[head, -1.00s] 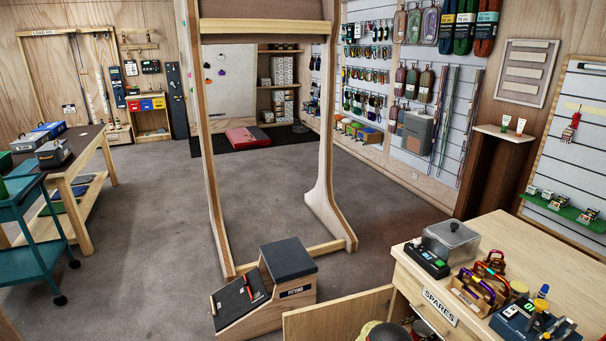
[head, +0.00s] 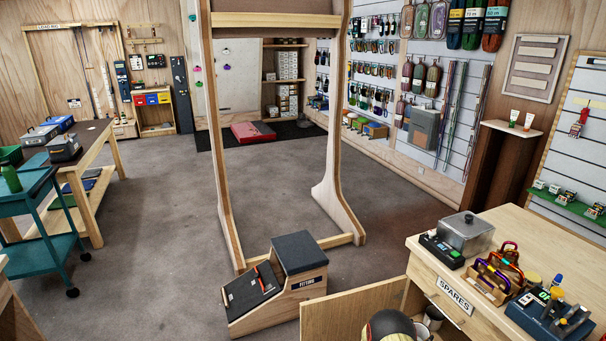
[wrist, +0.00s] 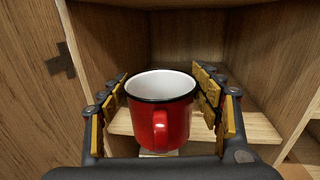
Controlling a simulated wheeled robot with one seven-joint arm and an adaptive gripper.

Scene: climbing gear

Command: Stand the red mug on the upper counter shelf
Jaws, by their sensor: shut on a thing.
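In the wrist view, the red mug (wrist: 172,122) is upright, with a white inside, a dark rim and its handle towards the camera. My gripper (wrist: 160,86) is shut on it, with yellow-padded fingers on its left and right sides. Behind and below the mug is a pale wooden shelf (wrist: 255,128) inside a wooden compartment. Whether the mug touches any surface is hidden. In the head view, my gripper and the red mug cannot be made out. The wooden counter (head: 425,262) marked SPARES stands at the lower right.
The counter top holds a metal box (head: 465,233), a tray of carabiners (head: 497,279) and a blue device (head: 548,315). A cabinet door (head: 350,312) stands open in front. A dark rounded thing (head: 388,326) shows beside it.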

